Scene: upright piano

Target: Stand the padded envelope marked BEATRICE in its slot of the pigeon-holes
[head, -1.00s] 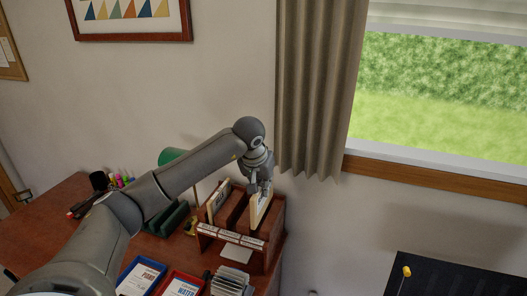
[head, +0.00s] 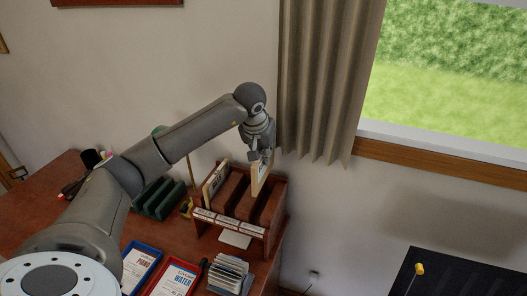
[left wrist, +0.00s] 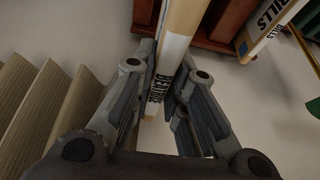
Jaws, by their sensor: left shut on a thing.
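The padded envelope marked BEATRICE (head: 260,180) is cream and stands upright, slightly tilted, at the right-hand compartment of the wooden pigeon-holes (head: 270,232). My left gripper (head: 262,156) is shut on its upper end. In the left wrist view the envelope (left wrist: 183,22) runs between the fingers (left wrist: 160,95), with its black BEATRICE lettering showing. The brown wood of the pigeon-holes (left wrist: 212,42) is beyond. I cannot tell whether its lower end is inside the slot or just above it. The labels on the pigeon-holes' front are too small to read. My right gripper is not in view.
Another envelope (head: 215,180) stands in the left compartment; the left wrist view shows it marked BILLS (left wrist: 272,14). A curtain (head: 322,80) hangs close behind my gripper. Blue (head: 140,268) and red (head: 173,280) trays and a card stack (head: 229,273) stand in front on the desk.

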